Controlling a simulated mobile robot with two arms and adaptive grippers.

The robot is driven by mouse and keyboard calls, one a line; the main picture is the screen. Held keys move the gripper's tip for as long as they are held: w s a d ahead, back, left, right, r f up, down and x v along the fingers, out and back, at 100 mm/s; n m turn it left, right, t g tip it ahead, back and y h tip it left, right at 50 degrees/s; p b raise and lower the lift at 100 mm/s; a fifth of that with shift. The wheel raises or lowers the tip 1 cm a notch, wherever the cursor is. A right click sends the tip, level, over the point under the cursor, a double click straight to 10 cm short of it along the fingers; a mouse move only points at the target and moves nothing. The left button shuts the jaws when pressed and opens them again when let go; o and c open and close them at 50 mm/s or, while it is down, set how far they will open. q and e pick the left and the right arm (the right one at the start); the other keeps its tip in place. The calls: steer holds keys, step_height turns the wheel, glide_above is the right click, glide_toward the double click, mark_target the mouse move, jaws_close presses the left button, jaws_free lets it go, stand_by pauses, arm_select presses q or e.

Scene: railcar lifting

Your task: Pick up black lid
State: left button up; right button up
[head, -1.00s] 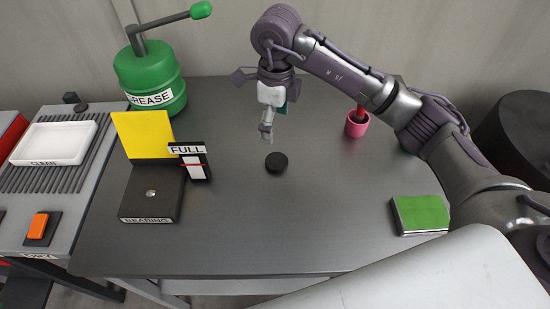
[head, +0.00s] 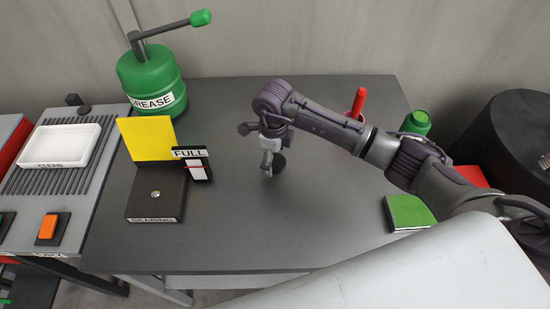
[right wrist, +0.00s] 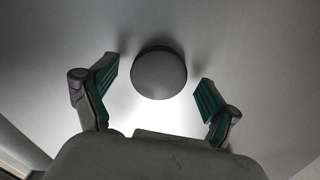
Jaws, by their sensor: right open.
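The black lid (head: 281,161) is a small dark disc lying flat on the grey table, partly hidden behind my right gripper in the head view. In the right wrist view the lid (right wrist: 158,72) shows as a round dark disc just ahead of the gap between the fingers. My right gripper (head: 267,172) points down close by the lid; in the wrist view its two green-padded fingers (right wrist: 157,84) are spread wide, one on each side, with gaps to the lid. The fingers hold nothing. My left gripper is not in view.
A black bearing box (head: 155,196) with a yellow panel (head: 147,141) and a FULL sign (head: 190,153) stand left of the gripper. A green grease pot (head: 152,80) stands at the back left. A green block (head: 407,212) lies at the right. The front middle of the table (head: 260,235) is clear.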

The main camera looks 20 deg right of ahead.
steer(key=shift+f, duration=0.15)
steer(key=c, duration=1)
steer(key=shift+o, duration=0.2)
